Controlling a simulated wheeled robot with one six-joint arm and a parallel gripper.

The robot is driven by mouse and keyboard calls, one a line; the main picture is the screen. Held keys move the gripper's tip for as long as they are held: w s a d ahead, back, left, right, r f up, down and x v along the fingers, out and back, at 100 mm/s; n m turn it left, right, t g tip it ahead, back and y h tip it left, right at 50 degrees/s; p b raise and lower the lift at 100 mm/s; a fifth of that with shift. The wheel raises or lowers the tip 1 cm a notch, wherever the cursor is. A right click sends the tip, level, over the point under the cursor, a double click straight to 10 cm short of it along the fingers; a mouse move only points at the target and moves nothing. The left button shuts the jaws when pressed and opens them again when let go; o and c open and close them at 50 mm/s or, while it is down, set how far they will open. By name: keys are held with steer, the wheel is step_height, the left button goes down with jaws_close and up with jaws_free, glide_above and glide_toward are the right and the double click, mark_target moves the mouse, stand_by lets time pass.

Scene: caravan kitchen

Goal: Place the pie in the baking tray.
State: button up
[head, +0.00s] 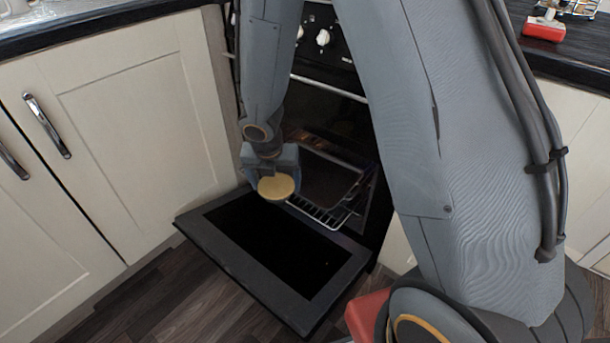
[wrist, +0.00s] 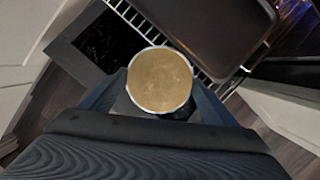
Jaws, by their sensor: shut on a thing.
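The pie (head: 276,187) is round and golden with a pale rim. My gripper (head: 270,175) is shut on it and holds it above the lowered oven door, in front of the oven opening. The dark baking tray (head: 325,181) lies on the wire rack inside the oven. In the wrist view the tray (wrist: 222,30) is beyond the pie, up and to the right. The pie is apart from the tray.
The oven door (head: 185,222) is folded down flat. The wire rack (head: 325,216) sticks out of the oven. Cream cabinets (head: 140,110) stand to the left. A red-based item (head: 544,28) is on the right counter.

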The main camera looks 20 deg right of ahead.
steer(key=w+d+p, duration=0.1)
steer(key=w+d, duration=0.6)
steer(key=d, duration=0.3)
steer(key=b+x, duration=0.2)
steer(key=x, duration=0.1)
steer(key=s+b+x, duration=0.1)
steer(key=b+x, duration=0.1)
steer(key=x, duration=0.1)
steer(key=shift+s+a+f, duration=0.15)
steer(key=shift+s+f, duration=0.05)
steer(key=shift+f, duration=0.1)
steer(key=shift+f+b, duration=0.3)
steer(key=shift+b, duration=0.25)
steer(key=shift+c, duration=1.2)
steer(key=shift+f, duration=0.1)
steer(key=c, duration=0.3)
steer(key=o, duration=1.7)
steer(key=shift+o, duration=0.2)
